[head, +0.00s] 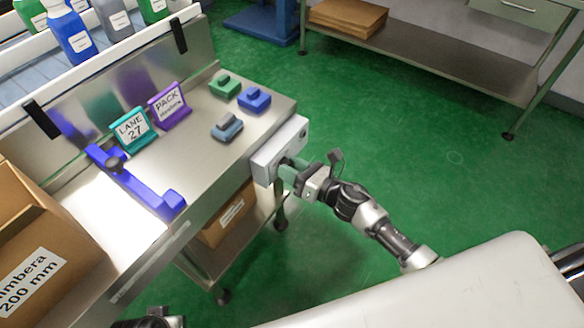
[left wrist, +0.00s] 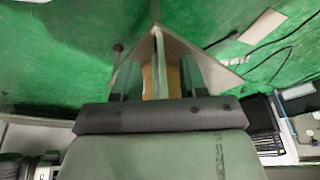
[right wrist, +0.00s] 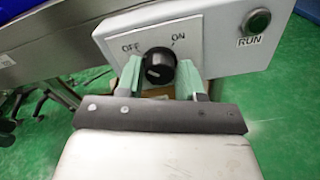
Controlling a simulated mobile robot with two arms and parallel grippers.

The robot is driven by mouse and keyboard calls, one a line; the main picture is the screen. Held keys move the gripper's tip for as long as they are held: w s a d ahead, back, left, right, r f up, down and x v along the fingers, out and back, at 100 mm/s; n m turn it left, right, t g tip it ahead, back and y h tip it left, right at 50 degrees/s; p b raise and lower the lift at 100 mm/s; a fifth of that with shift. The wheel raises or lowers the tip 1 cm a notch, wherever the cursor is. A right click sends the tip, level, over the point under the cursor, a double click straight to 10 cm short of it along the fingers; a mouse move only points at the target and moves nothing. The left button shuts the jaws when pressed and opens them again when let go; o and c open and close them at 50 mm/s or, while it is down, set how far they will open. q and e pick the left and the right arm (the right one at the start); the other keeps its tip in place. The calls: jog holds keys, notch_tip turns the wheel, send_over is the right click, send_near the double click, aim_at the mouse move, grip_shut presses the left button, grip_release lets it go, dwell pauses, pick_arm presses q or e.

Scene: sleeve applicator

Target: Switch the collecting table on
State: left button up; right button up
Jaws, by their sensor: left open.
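The collecting table (head: 150,225) has a grey switch box (head: 278,150) on its front right edge. In the right wrist view the box carries a black rotary knob (right wrist: 158,64) under the labels OFF and ON, and a dark green lamp marked RUN (right wrist: 256,21). I cannot tell which label the knob points to. My right gripper (head: 290,172) is at the box; its green fingers (right wrist: 161,80) stand on either side of the knob, with small gaps seeming to show. My left gripper (left wrist: 165,80) is open, low, away from the switch box.
On the table are a blue sleeve tool (head: 135,185), LANE 27 (head: 131,129) and PACK (head: 169,105) signs, and several small blocks (head: 227,127). A carton (head: 40,245) stands left. A bench (head: 440,70) stands at the back; green floor lies clear between.

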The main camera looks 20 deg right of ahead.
jog(key=c, duration=0.5)
